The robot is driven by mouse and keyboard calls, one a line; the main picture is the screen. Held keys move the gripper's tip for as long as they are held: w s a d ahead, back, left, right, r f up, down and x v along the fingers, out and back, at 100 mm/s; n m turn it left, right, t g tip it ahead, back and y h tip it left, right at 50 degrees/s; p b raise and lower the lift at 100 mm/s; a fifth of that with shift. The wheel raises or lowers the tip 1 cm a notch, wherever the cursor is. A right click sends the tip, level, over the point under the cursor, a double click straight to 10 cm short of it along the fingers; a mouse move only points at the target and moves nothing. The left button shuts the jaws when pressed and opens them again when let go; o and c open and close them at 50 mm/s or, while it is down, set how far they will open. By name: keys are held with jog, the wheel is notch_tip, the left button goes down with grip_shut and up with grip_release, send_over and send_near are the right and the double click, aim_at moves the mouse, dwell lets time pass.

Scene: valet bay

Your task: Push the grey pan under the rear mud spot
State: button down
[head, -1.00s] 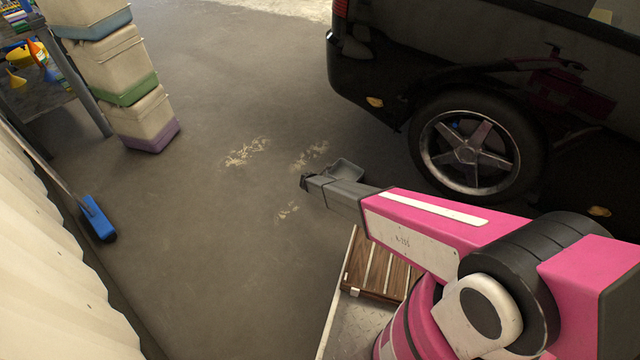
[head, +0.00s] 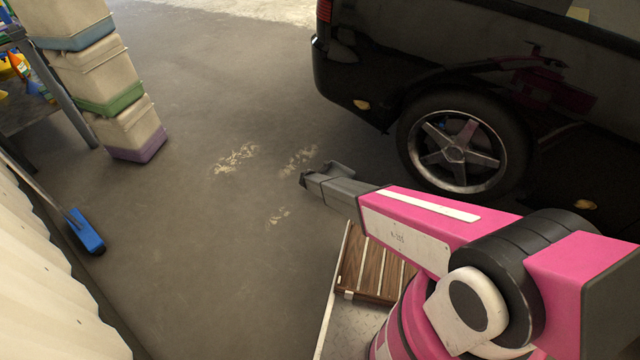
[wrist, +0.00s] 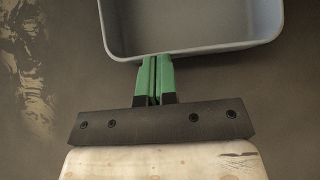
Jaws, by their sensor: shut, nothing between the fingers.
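The grey pan (head: 342,167) is a shallow tray on the floor, partly hidden behind my gripper in the head view. The wrist view shows its near wall (wrist: 195,50) and part of its inside, which looks empty. My gripper (head: 303,181) is low over the floor, its green fingers (wrist: 153,62) shut together with nothing between them. The fingertips are at the pan's near wall, touching it or very close. The rear mud spot (head: 361,104) is a tan patch low on the black car's side, between the rear bumper and the wheel, beyond the pan.
The car's rear wheel (head: 458,150) stands right of the pan. A second tan spot (head: 585,204) is further forward. Pale dried patches (head: 237,158) mark the floor. Stacked bins (head: 132,130) and a blue broom (head: 86,232) are at left. The floor between is clear.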

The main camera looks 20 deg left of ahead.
jog(key=w+d, duration=0.2)
jog(key=w, duration=0.3)
jog(key=w+d, duration=0.2)
jog(key=w, duration=0.4)
jog(key=w+d, duration=0.2)
jog(key=w, duration=0.4)
jog(key=shift+w+d, duration=0.15)
jog(key=shift+d, duration=0.25)
